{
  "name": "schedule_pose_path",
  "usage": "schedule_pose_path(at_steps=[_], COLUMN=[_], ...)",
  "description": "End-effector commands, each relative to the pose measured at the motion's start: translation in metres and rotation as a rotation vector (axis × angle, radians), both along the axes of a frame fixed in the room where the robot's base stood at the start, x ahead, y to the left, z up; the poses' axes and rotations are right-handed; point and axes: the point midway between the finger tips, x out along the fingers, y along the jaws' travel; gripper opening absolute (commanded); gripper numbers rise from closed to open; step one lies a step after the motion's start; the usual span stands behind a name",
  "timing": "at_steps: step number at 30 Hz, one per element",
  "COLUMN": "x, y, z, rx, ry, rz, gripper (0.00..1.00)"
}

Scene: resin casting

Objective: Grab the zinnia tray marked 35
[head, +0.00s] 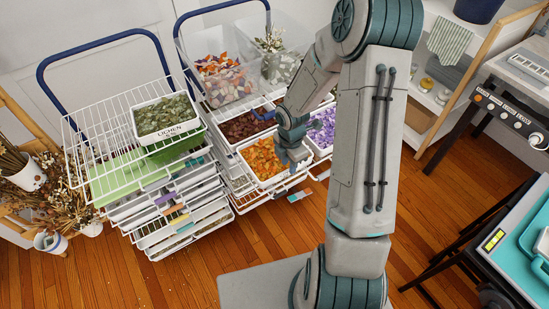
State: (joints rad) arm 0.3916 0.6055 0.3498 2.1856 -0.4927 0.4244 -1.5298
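A white tray of orange petals (262,160) sits on the pulled-out wire shelf of the right cart. It may be the zinnia tray, but I cannot read any 35 on it. My gripper (296,160) points down at the right side of this tray, over or at its right rim. I cannot tell whether it touches the tray or whether its fingers are apart. A tray of dark red-brown material (242,128) is behind the orange one. A tray of purple petals (324,128) is to the right, partly hidden by my arm.
The left wire cart (105,178) holds a tray labelled LICHEN (165,117) on top and several stacked drawers. Clear bins (222,75) stand behind on the right cart. A teal-topped table (520,240) is at the right. Wooden floor (170,290) is open in front of the left cart.

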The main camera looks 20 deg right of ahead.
Motion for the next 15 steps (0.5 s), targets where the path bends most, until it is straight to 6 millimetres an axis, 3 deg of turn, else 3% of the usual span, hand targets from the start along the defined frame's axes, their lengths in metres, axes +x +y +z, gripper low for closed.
schedule_pose_path(at_steps=[6,15], x=[-0.002,-0.001], y=[0.002,0.0], z=[-0.031,-0.038], rx=[0.001,0.0], ry=[0.003,0.0], rz=[0.002,0.0], gripper=[0.28,0.28])
